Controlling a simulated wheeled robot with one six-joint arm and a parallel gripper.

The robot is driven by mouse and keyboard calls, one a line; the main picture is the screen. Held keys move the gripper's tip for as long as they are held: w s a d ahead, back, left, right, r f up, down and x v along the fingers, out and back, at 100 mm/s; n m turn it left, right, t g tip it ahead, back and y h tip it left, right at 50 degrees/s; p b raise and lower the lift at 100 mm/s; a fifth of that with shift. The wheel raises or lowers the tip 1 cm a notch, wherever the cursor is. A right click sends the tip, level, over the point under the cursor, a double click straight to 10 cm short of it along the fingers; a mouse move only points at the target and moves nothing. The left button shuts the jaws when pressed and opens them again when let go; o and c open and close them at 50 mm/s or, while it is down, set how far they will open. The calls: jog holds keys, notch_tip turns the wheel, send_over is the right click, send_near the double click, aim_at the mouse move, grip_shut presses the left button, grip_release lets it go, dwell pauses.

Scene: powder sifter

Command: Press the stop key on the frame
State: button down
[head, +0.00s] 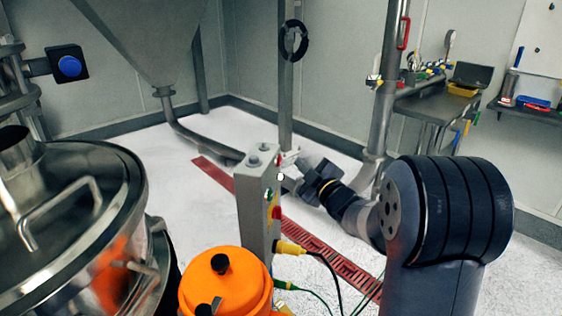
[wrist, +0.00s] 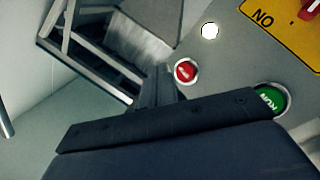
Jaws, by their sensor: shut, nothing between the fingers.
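The stop key, a round red button with a pale ring (wrist: 186,71), is on the grey panel in the wrist view. Its lettering is too small to read. A green RUN button (wrist: 268,101) is to its right, partly hidden by my gripper. My gripper (wrist: 158,78) is shut and empty, its fingertips just left of the red button. I cannot tell whether they touch the panel. In the head view my gripper (head: 292,162) is at the upper right side of the grey control box (head: 256,205).
A white lamp (wrist: 209,31) and a yellow label (wrist: 290,30) with a red switch are on the panel. An orange lidded vessel (head: 228,288) stands in front of the box, a steel sifter (head: 85,215) at left. Cables leave the box. A blue button (head: 70,66) is far left.

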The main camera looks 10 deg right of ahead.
jog(key=d, duration=0.1)
jog(key=s+d, duration=0.1)
jog(key=shift+s+d, duration=0.1)
jog(key=shift+d, duration=0.2)
dwell(0.5)
jog(key=shift+w+a+r+p, duration=0.15)
jog(key=shift+w+a+p, duration=0.1)
jog(key=shift+a+p, duration=0.35)
jog(key=shift+w+a+r+p, duration=0.1)
jog(key=shift+w+a+p, duration=0.2)
jog(key=shift+p, duration=0.35)
jog(key=shift+a+p, duration=0.15)
jog(key=shift+p, duration=0.35)
jog(key=s+d, duration=0.2)
jog(key=d, duration=0.3)
jog(key=shift+s+d+f+b, duration=0.25)
jog(key=shift+d+b, duration=0.15)
